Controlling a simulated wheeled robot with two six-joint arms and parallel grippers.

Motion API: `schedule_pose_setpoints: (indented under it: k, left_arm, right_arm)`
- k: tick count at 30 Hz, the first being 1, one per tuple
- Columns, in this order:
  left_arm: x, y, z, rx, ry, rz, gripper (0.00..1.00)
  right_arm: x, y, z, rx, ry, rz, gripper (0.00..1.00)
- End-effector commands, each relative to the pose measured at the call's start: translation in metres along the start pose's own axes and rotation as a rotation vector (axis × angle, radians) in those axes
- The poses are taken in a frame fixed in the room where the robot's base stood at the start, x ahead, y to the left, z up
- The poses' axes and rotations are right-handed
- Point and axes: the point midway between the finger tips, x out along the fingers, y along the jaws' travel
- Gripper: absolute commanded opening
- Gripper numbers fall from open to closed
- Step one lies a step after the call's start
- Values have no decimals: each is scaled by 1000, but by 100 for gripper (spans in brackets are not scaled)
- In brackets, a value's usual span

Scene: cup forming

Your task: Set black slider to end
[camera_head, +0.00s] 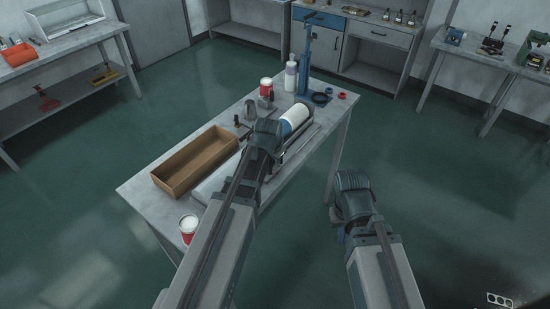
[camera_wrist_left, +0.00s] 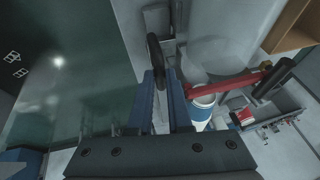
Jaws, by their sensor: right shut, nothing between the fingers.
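A dark, elongated black handle (camera_wrist_left: 155,52), which may be the slider, shows in the left wrist view at my left fingertips. My left gripper (camera_wrist_left: 162,78) has a narrow gap between its blue fingers; the handle's lower end reaches into this gap, and I cannot tell whether it is touched. In the head view my left gripper (camera_head: 268,132) is over the machine on the workbench, its arm hiding much of the machine. My right gripper (camera_head: 352,188) is shut and empty, off the bench's right side above the floor.
A white and blue cylinder (camera_head: 294,119) lies beside the left gripper on the workbench (camera_head: 140,190). A wooden tray (camera_head: 197,160), a near red-white can (camera_head: 188,226), a bottle (camera_head: 290,76) and a blue press (camera_head: 304,65) stand around it. A red lever (camera_wrist_left: 232,82) is close right of the left fingers.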

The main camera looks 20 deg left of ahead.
Motion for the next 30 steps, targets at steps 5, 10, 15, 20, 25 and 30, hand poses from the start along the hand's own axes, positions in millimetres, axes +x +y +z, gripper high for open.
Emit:
schedule_pose_setpoints:
  k: [5,10,15,20,25,30]
  left_arm:
    - [0,0,0,0,1,0,30]
    - [0,0,0,0,1,0,30]
    - [-3,0,-1,0,1,0,30]
    - [-15,0,-1,0,1,0,30]
    - [-36,-1,-2,0,1,0,30]
    - [-65,-1,-2,0,1,0,30]
  right_arm:
    - [0,0,0,0,0,0,0]
    - [0,0,0,0,0,0,0]
    - [-3,0,0,0,0,0,0]
    - [-14,1,1,1,0,0,0]
    - [-33,3,2,4,0,-1,0]
    - [-59,5,4,9,0,-2,0]
